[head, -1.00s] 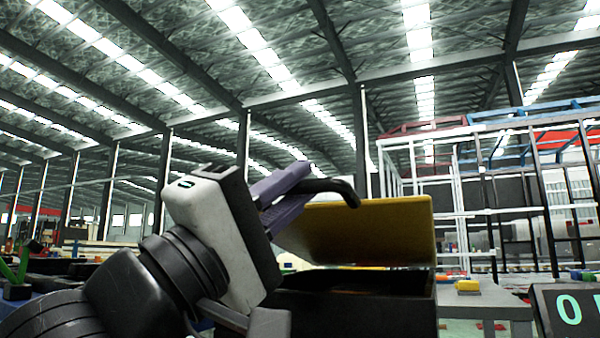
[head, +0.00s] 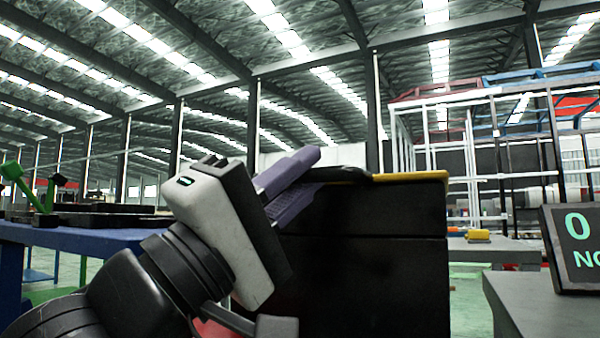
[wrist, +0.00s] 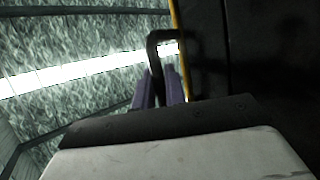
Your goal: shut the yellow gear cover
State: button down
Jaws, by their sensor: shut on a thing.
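The yellow gear cover (head: 412,176) shows as a thin, nearly level strip along the top of a black box (head: 365,265). I cannot tell whether any gap is left between them. In the wrist view the cover is a narrow yellow edge (wrist: 182,60) beside the dark box. My gripper (head: 308,168), with purple fingers, is at the box's upper left. It is shut on the cover's black bent handle (wrist: 154,45), which stands out between the fingers in the wrist view. The cover's upper face is hidden.
A blue table (head: 90,236) with dark trays and green parts stands at the left. A grey bench with a dark display (head: 576,245) is at the right. A yellow block (head: 479,236) sits on a farther bench. Open floor shows between the box and the right bench.

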jog(key=c, duration=1.6)
grip_release()
jog(key=shift+w+d+f, duration=0.15)
jog(key=shift+w+f, duration=0.05)
jog(key=shift+f, duration=0.25)
jog(key=shift+o, duration=0.7)
jog(key=shift+s+r, duration=0.1)
jog(key=shift+r, duration=0.05)
jog(key=shift+s+a, duration=0.1)
jog(key=shift+a, duration=0.2)
jog(key=p+v, duration=0.1)
jog(key=v, duration=0.6)
